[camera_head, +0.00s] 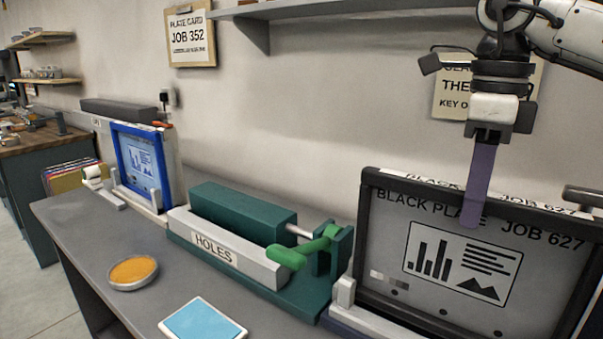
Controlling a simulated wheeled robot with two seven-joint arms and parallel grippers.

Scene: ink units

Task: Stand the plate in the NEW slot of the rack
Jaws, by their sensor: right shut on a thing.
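My right gripper (487,132) is at the upper right, pointing down and shut on a flat purple strip (480,180). The strip hangs down, slightly tilted, and overlaps the top bar of a black-framed panel. I cannot tell whether the strip is a plate seen nearly edge-on. The black-framed panel (380,245) reads "BLACK PLATE JOB 627" and stands at the right. A blue-framed panel (121,155) stands upright at the left in a pale holder. No slot marked NEW is readable. My left gripper is not in view.
A green device (245,208) with a "HOLES" label and green handle stands mid-bench. An orange round dish (134,271) and light blue pad (203,320) lie in front. Colored folders (72,178) stand at the far left. A wall card (190,38) reads "JOB 352".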

